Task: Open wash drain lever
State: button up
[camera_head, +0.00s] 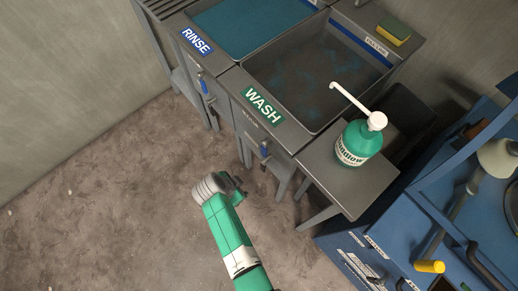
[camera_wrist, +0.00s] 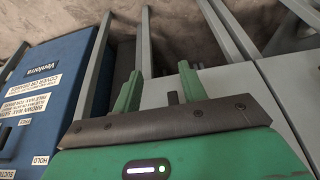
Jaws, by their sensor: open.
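The wash sink (camera_head: 320,75) carries a green WASH label on its front rim in the head view. The wash drain lever (camera_head: 264,150) is a small blue handle on the front face below that label. My green and white arm (camera_head: 230,228) reaches up from the bottom of the head view, in front of the sink and lower left of the lever. My gripper (camera_wrist: 159,72) shows in the wrist view with its two green fingers apart and nothing seen held between them. I cannot make out the lever in the wrist view.
The rinse sink (camera_head: 250,25) has its own blue lever (camera_head: 204,87) on the left. A green pump bottle (camera_head: 357,143) stands on the side shelf (camera_head: 343,182). A blue machine (camera_head: 400,220) is at right. A sponge (camera_head: 394,32) lies behind. The floor (camera_head: 110,190) at left is clear.

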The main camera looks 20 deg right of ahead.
aim_at(262, 167)
jog(key=w+d+b, duration=0.1)
jog(key=d, duration=0.2)
jog(key=w+d+b, duration=0.1)
jog(key=d, duration=0.3)
jog(key=w+d+f+b, duration=0.1)
jog(key=w+d, duration=0.1)
jog(key=d, duration=0.2)
jog(key=shift+r, duration=0.1)
grip_shut()
